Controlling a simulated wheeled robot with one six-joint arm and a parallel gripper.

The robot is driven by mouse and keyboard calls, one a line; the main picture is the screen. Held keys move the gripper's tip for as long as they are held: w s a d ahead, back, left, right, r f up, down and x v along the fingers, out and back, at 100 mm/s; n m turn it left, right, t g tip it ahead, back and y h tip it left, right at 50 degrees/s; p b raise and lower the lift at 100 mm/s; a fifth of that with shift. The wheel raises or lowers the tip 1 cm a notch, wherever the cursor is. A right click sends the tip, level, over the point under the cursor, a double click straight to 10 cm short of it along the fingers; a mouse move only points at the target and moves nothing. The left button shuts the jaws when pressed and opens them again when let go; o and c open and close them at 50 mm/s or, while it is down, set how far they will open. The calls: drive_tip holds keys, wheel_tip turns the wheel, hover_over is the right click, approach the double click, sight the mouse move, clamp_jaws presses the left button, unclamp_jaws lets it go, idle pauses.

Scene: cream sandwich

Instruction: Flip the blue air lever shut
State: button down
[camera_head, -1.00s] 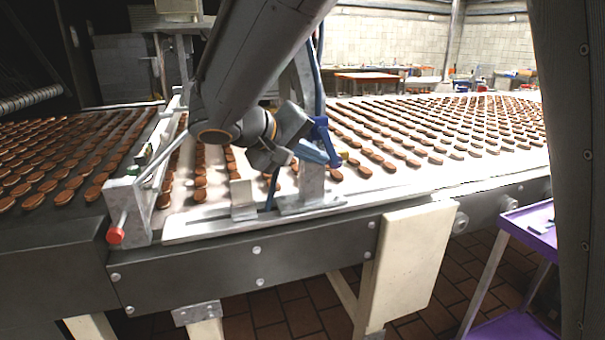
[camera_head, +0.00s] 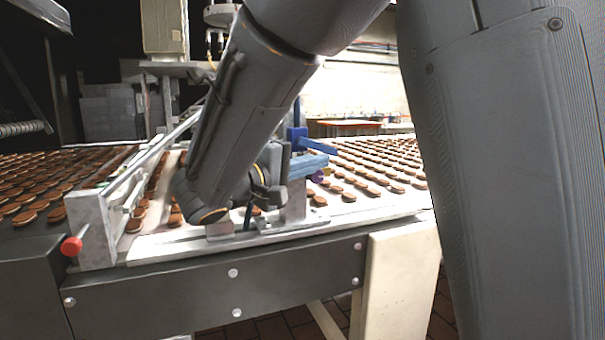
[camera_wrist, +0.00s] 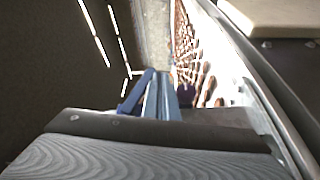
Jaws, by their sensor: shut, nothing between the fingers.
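The blue air lever (camera_head: 314,145) is on the upright metal post (camera_head: 296,200) beside the conveyor. Its handle sticks out to the right, roughly level. My gripper (camera_head: 318,162) is shut and empty, its pale blue fingers just below the handle; I cannot tell whether they touch. In the wrist view, the lever (camera_wrist: 136,94) shows as a darker blue bar close to the left of my shut fingers (camera_wrist: 162,92). My arm hides part of the post and the lever's surroundings.
A conveyor carries rows of brown biscuits (camera_head: 375,172) behind the post. A metal rail (camera_head: 160,247) runs along its front edge. A red knob (camera_head: 71,246) stands at the left, and a cream panel (camera_head: 395,285) is below right.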

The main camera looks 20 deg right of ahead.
drive_tip(key=shift+d+r, duration=0.25)
drive_tip(key=shift+d, duration=0.1)
drive_tip(key=shift+d+r+b, duration=0.15)
drive_tip(key=shift+b, duration=0.15)
idle(1.6)
drive_tip(key=f+b, duration=0.1)
drive_tip(key=a+f+b, duration=0.1)
drive_tip(key=f, duration=0.1)
drive_tip(key=f+b, duration=0.1)
drive_tip(key=shift+a+f+b, duration=0.25)
drive_tip(key=shift+f+b, duration=0.05)
approach(314, 180)
drive_tip(key=s, duration=0.1)
drive_tip(key=s+f, duration=0.1)
drive_tip(key=s, duration=0.1)
drive_tip(key=shift+s+f, duration=0.1)
drive_tip(key=shift+s, duration=0.05)
